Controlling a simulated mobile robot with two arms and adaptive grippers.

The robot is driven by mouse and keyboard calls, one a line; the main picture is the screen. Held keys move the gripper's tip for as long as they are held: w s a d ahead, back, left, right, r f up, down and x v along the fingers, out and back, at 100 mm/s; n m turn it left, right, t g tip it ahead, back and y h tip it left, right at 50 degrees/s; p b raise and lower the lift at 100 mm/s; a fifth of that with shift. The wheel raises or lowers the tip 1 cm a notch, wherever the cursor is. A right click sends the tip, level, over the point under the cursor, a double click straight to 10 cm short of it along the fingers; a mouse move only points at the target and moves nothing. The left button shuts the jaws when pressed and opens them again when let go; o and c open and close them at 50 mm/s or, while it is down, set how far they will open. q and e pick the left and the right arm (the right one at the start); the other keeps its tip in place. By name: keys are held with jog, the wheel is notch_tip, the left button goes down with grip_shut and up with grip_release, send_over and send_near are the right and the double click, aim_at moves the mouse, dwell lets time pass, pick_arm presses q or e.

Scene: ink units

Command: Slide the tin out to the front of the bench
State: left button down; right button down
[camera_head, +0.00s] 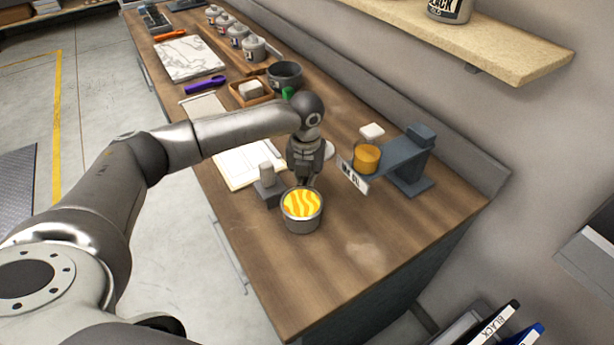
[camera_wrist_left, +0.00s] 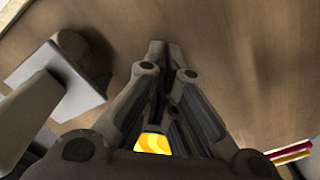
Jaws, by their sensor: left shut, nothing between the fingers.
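The tin (camera_head: 302,213) is a round grey metal tin with yellow and orange swirled ink at its open top. It stands upright on the wooden bench (camera_head: 400,255), towards its near end. My left gripper (camera_head: 306,184) points down right behind the tin, at its far rim in the head view; I cannot tell whether they touch. Its fingers are shut and empty. In the left wrist view the shut fingers (camera_wrist_left: 165,60) are over the bench, and a patch of the tin's yellow ink (camera_wrist_left: 153,144) shows between the finger links. My right gripper is not in view.
A small grey stand with a pale block (camera_head: 269,185) is close left of the tin. A dark blue-grey stand (camera_head: 408,165) with an orange jar (camera_head: 366,157) is to the right. The bench in front of the tin is clear, up to its edge.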

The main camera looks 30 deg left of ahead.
aim_at(302, 212)
pick_arm(q)
jog(key=shift+s, duration=0.1)
jog(key=s+p, duration=0.2)
jog(key=s+d+p, duration=0.1)
jog(key=s+p, duration=0.1)
jog(key=shift+d+r+p, duration=0.15)
jog(key=shift+d+p, duration=0.05)
jog(key=shift+p, duration=0.1)
jog(key=shift+s+d, duration=0.2)
jog(key=shift+s, duration=0.35)
jog(key=shift+f, duration=0.2)
